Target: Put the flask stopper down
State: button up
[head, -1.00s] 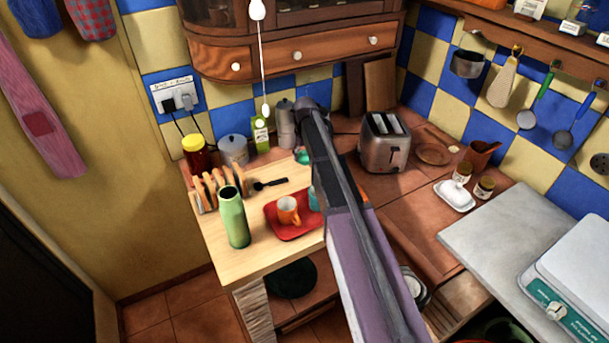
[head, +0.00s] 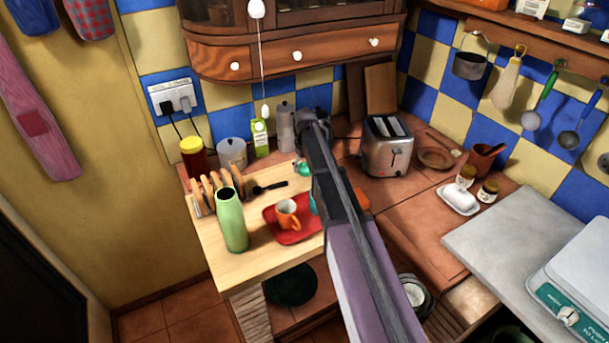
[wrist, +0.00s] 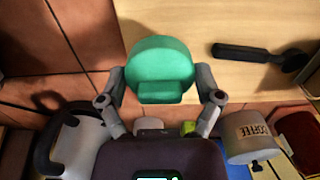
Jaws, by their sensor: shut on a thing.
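My gripper (wrist: 160,88) is shut on the green flask stopper (wrist: 163,66), which sits between its two fingers in the wrist view. In the head view the stopper (head: 303,169) shows small at the left of my arm's end, over the back right part of the light wooden board (head: 222,262). I cannot tell whether it touches the board. The light green flask (head: 232,222) stands upright at the board's front left. My arm hides much of the fingers in the head view.
A black utensil (head: 270,187) lies on the board near the stopper. A red tray (head: 293,236) holds an orange cup (head: 287,213). A toast rack (head: 212,196) stands left. Canisters and a carton (head: 261,139) line the wall behind. A toaster (head: 387,147) stands right.

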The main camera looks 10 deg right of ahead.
aim_at(305, 173)
jog(key=shift+f+b, duration=1.5)
jog(key=shift+f, duration=0.2)
jog(key=shift+f, duration=0.2)
jog(key=o, duration=0.8)
jog(key=shift+r, duration=0.25)
notch_tip(305, 173, up, 12)
jog(key=p, duration=1.2)
jog(key=s+m, duration=0.1)
jog(key=s, duration=0.8)
jog(key=s+m, duration=0.1)
jog(key=s, duration=0.9)
jog(key=s+m, duration=0.1)
jog(key=s, duration=0.9)
jog(key=shift+a+m, duration=0.1)
jog(key=shift+m, duration=0.2)
